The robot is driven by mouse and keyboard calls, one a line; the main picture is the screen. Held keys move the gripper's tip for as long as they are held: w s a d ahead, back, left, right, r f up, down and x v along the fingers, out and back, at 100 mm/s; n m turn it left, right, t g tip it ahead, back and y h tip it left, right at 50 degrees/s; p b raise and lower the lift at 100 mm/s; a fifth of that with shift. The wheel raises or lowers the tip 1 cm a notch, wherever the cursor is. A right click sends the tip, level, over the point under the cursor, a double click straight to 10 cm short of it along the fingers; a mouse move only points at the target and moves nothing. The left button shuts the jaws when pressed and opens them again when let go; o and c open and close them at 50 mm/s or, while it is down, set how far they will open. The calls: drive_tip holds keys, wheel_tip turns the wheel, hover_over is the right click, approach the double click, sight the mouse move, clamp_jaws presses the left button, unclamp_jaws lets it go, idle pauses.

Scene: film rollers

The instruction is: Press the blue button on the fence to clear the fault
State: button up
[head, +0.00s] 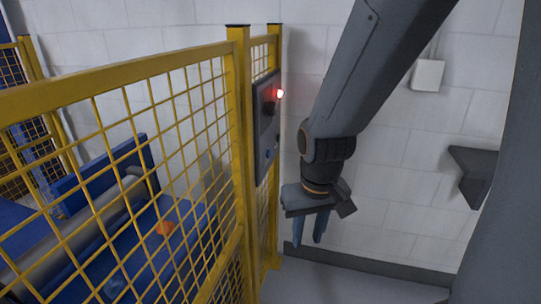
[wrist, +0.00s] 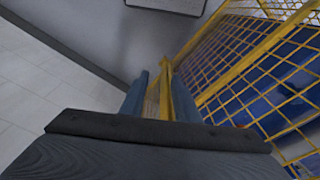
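The dark control panel (head: 266,128) is mounted on the yellow fence, seen at a steep angle in the head view. A red lamp (head: 280,94) glows near its top, with a dark knob (head: 269,108) below. A small bluish spot low on the panel looks like the blue button (head: 270,153), but it is too small to be sure. My gripper (head: 309,238) is right of the panel and lower than it, apart from it, with blue fingers pointing down. In the wrist view the fingers (wrist: 152,78) are apart with nothing held between them. The button is not identifiable there.
The yellow mesh fence (head: 130,90) runs along the left; blue machinery with a roller (head: 75,232) and an orange item (head: 165,228) lies behind it. A white block wall (head: 400,170) stands behind my arm, with a small box (head: 428,75) on it.

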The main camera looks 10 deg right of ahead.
clamp_jaws()
idle(1.4)
